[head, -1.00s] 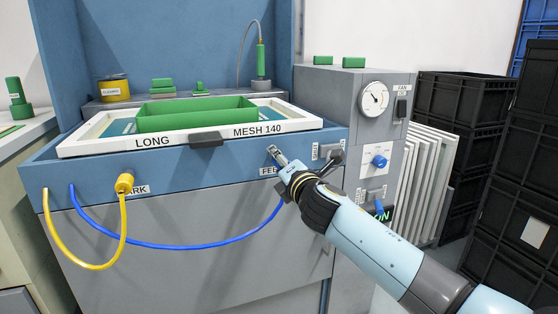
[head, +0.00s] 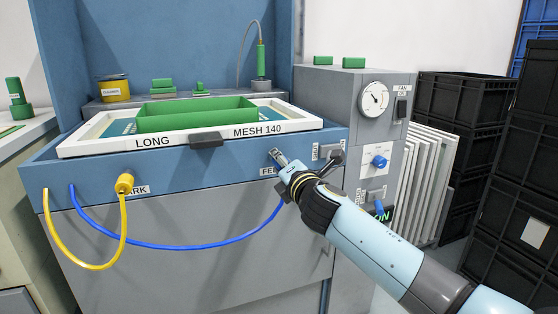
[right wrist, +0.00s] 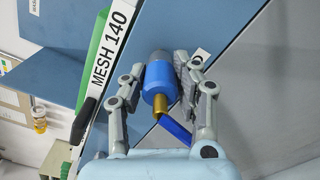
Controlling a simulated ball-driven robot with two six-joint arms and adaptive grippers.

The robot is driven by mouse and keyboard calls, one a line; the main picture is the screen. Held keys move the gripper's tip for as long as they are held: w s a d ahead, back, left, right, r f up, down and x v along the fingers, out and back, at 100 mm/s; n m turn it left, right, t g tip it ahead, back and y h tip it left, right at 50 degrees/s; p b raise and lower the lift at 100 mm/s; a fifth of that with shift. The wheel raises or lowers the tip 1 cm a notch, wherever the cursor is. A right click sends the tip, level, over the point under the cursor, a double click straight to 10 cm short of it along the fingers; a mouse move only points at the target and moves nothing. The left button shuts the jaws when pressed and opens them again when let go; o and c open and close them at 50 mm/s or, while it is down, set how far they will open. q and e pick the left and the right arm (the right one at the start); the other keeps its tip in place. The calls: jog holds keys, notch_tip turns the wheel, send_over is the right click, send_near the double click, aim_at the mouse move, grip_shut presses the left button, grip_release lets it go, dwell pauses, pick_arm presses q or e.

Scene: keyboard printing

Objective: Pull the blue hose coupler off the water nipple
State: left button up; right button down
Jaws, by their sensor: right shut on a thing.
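The blue hose coupler (right wrist: 158,80) shows in the right wrist view between the two fingers of my right gripper (right wrist: 160,75). It has a grey end against the blue front panel and a brass stem with the blue hose (right wrist: 176,130) at the other end. My right gripper is shut on it. In the head view my right gripper (head: 279,160) is at the blue panel by a partly covered label, and it hides the coupler. The blue hose (head: 190,247) hangs in a loop from there to the left. The water nipple is hidden. My left gripper is not in view.
A yellow hose (head: 93,266) hangs from a yellow coupler (head: 124,184) on the left of the panel. A white screen frame (head: 190,143) lies above it. A grey control box (head: 340,95) with a gauge stands right. Black crates (head: 515,190) stack at far right.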

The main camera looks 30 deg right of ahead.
jog(key=shift+s+f, duration=0.1)
jog(key=shift+f, duration=0.05)
jog(key=shift+v, duration=1.75)
jog(key=s+r+p, duration=0.1)
jog(key=s, duration=0.1)
jog(key=s+a+r+p, duration=0.1)
jog(key=s+r+p, duration=0.1)
jog(key=shift+r, duration=0.15)
